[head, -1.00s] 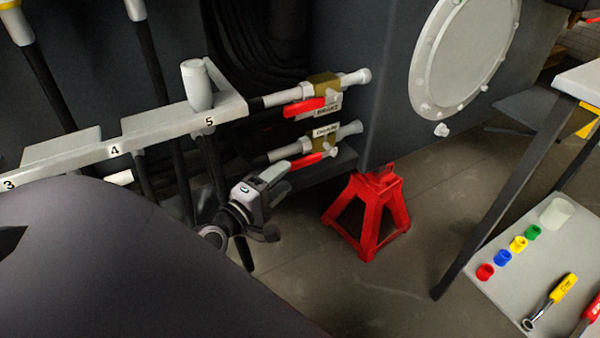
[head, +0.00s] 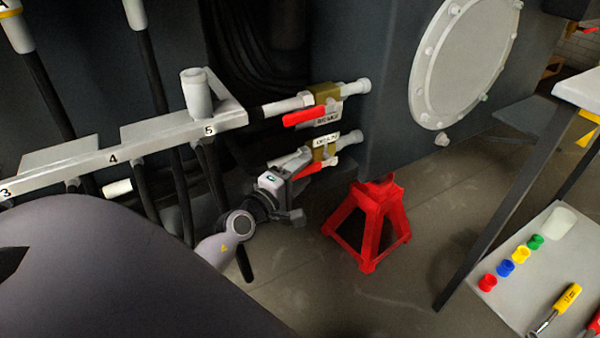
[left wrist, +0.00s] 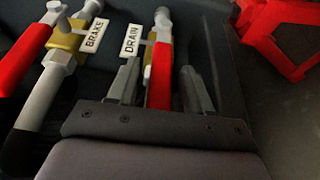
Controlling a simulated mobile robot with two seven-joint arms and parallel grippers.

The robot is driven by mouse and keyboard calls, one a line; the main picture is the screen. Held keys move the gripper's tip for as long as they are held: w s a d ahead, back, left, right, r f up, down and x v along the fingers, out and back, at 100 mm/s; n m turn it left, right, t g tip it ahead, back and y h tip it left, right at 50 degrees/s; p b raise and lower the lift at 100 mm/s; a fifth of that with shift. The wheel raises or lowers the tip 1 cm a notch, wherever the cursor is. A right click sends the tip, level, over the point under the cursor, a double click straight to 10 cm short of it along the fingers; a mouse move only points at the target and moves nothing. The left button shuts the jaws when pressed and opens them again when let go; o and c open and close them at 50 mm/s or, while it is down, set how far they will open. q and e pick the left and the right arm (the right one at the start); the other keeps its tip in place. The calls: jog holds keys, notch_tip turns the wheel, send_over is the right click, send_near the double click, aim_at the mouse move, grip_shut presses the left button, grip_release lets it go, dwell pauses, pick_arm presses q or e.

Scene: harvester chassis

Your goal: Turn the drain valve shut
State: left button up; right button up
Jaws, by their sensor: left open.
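The drain valve (head: 323,151) is the lower of two valves on the dark chassis side. It has a brass body, a DRAIN tag and a red lever handle (head: 309,169). My left gripper (head: 297,172) is at that handle, partly covering it. In the left wrist view the red drain handle (left wrist: 160,75) lies between the two open fingers of my left gripper (left wrist: 159,88). Gaps show on both sides of the handle, the left one narrower. The DRAIN tag (left wrist: 131,40) is just beyond the left finger. My right gripper is not in view.
The brake valve (head: 327,93) with its own red handle sits just above. A numbered grey rail (head: 150,137) with hoses runs left. A red jack stand (head: 368,225) stands below right. A table (head: 530,262) with coloured caps and tools is at the right.

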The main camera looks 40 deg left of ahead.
pick_arm(q)
jog(key=shift+c, duration=0.3)
grip_shut()
jog(key=shift+f, duration=0.15)
jog(key=shift+f+t+b, duration=0.3)
jog(key=shift+f+t, duration=0.05)
jog(key=shift+t, duration=0.05)
jog(key=shift+w+d+f+n+t+y+b, duration=0.15)
jog(key=shift+w+f+n+t+y, duration=0.1)
jog(key=shift+f+n+t, duration=0.55)
jog(key=shift+w+d+f+n+t+y+b, duration=0.15)
jog(key=shift+f+n+t+y, duration=0.25)
jog(key=shift+t, duration=0.6)
jog(key=shift+w+f+n+t+y+b, duration=0.2)
jog(key=shift+f+n+t, duration=0.4)
jog(key=shift+f+t, duration=0.25)
jog(key=shift+w, duration=0.1)
